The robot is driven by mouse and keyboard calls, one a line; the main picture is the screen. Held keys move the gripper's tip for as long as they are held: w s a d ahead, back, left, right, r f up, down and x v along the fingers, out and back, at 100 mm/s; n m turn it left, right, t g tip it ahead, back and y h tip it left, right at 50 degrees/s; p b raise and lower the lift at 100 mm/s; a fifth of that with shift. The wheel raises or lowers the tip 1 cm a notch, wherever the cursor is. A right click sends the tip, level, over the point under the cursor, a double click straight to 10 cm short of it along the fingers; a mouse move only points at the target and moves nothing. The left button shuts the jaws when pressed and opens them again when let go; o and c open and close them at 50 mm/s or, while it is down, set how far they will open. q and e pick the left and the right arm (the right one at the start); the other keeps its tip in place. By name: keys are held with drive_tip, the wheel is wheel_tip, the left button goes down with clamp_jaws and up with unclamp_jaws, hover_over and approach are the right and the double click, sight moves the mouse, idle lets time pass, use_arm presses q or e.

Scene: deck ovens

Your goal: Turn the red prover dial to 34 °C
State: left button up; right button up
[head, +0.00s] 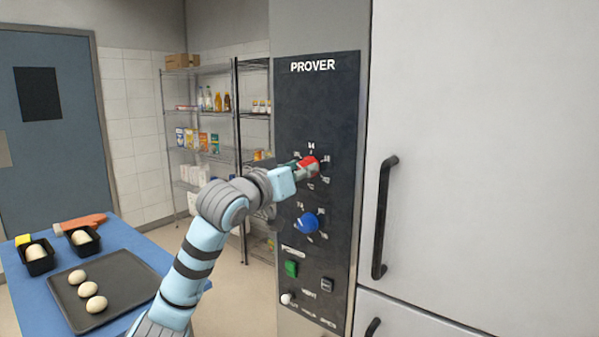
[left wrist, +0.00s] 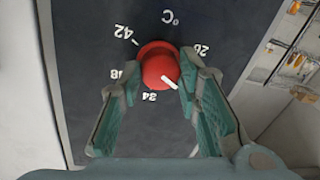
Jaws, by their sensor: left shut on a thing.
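The red prover dial (head: 308,162) is on the upper part of the dark PROVER panel (head: 290,115). In the left wrist view the dial (left wrist: 157,62) appears with its scale upside down. Its white pointer slants to the lower right, beside the 34 mark and toward the right finger, which hides the scale there. The marks 42, 38, 34 and 26 show around it. My left gripper (head: 300,168) is shut on the dial, with one green-padded finger on each side in the left wrist view (left wrist: 160,78). My right gripper is not in view.
A blue dial (head: 306,223) sits below the red one, with a green switch (head: 291,268) lower down. A white door with a dark handle (head: 383,215) stands right of the panel. A blue table (head: 133,240) with a dough tray (head: 125,283) is at left.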

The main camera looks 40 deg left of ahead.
use_arm(q)
drive_tip(key=m+p, duration=0.4)
drive_tip(key=m, duration=0.2)
drive_tip(key=m+t+p, duration=0.1)
drive_tip(key=m+p, duration=0.2)
drive_tip(key=m, duration=0.3)
drive_tip(key=shift+a+f+h+p, duration=0.1)
drive_tip(key=shift+h+p, duration=0.3)
drive_tip(key=shift+m, duration=0.3)
drive_tip(key=o, duration=1.1)
drive_tip(key=shift+o, duration=0.2)
wheel_tip(320, 180, up, 10)
